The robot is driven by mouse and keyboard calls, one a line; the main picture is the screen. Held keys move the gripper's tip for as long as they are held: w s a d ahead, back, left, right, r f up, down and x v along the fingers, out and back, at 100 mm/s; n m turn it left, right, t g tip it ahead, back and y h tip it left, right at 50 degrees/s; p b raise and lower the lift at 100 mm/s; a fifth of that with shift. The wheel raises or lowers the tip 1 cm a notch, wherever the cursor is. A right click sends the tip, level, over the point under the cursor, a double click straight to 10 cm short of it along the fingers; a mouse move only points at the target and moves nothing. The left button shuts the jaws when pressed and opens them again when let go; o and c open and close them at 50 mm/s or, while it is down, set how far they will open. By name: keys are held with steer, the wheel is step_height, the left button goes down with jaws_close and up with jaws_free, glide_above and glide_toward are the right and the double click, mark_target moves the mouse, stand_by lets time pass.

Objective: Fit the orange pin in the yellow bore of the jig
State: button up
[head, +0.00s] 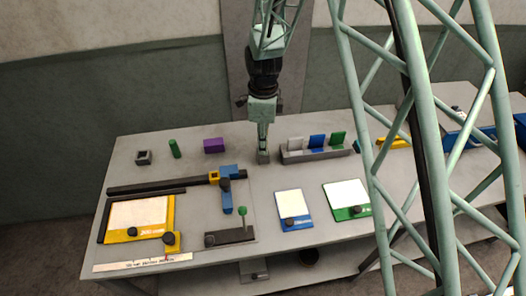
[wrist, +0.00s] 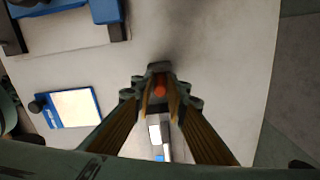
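My gripper (head: 263,150) points down over a small grey block on the table, behind the jig. In the wrist view its fingertips (wrist: 160,92) stand close together on either side of the orange pin (wrist: 159,89). Only a small piece of the pin shows, and I cannot tell whether the fingers touch it. The pin is hidden in the head view. The jig's yellow bore (head: 213,178) is a small yellow block with a dark opening, left of my gripper, at the end of a dark rail, against a blue block (head: 229,170).
A grey rack (head: 316,154) with upright grey, blue and green plates stands right of my gripper. A purple block (head: 214,145), a green peg (head: 175,149) and a dark grey block (head: 143,157) lie at the back left. Blue and green framed panels lie in front.

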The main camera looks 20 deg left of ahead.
steer(key=shift+f, duration=0.35)
steer(key=shift+c, duration=0.5)
jaws_close()
steer(key=shift+r, duration=0.1)
steer(key=shift+r+p, duration=0.3)
steer(key=shift+r, duration=4.6)
steer(key=shift+a, duration=0.1)
